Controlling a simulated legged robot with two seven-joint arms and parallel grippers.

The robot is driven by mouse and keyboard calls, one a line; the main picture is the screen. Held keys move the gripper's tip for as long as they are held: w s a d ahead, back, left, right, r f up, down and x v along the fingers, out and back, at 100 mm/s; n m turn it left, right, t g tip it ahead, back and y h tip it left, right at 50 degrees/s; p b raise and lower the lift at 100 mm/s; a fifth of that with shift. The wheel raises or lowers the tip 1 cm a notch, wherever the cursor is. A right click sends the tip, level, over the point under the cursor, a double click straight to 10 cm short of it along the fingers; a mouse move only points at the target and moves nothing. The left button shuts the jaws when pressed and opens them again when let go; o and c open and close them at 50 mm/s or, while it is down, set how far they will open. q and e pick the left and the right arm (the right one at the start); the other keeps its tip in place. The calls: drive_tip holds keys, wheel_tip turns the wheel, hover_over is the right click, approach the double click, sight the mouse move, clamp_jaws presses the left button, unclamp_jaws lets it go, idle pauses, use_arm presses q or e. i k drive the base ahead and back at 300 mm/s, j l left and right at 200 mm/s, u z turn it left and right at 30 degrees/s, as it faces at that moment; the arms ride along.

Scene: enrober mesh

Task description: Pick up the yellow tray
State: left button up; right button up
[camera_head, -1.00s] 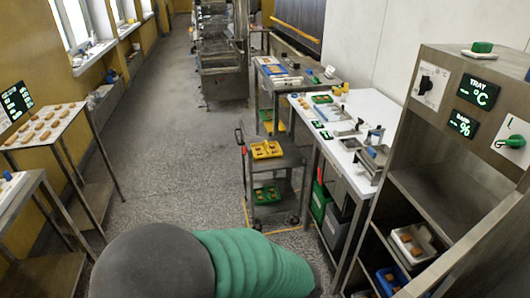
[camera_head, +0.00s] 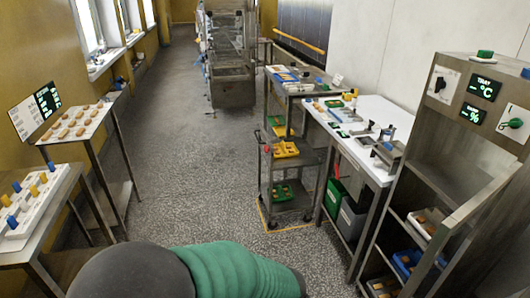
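A yellow tray (camera_head: 286,150) with a few brown pieces in it lies on the top shelf of a dark trolley (camera_head: 304,155) right of the middle. Another yellow item (camera_head: 280,131) shows behind it, on the lower shelf of the back table; its kind is hard to tell. A grey and green rounded part of my own body fills the bottom of the view. Neither of my grippers is in the picture.
A white-topped workbench (camera_head: 372,115) stands right of the trolley, with a steel shelf unit (camera_head: 435,160) nearer. Tables with bread-like pieces (camera_head: 77,122) line the left. The speckled floor (camera_head: 195,170) between is clear.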

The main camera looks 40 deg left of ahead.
sight(283, 149)
drive_tip(key=i+j+u, duration=0.1)
drive_tip(key=u, duration=0.3)
drive_tip(key=i+j+u, duration=0.1)
drive_tip(key=u, duration=0.3)
drive_tip(key=i+j+u, duration=0.1)
drive_tip(key=u, duration=0.35)
drive_tip(key=i+u, duration=0.15)
drive_tip(key=u, duration=0.25)
drive_tip(key=i+l, duration=0.1)
drive_tip(key=i, duration=0.8)
drive_tip(key=i+l, duration=0.15)
drive_tip(key=i, duration=0.7)
drive_tip(key=i+l, duration=0.1)
drive_tip(key=i, duration=0.8)
drive_tip(key=i+l, duration=0.15)
drive_tip(key=i, duration=0.7)
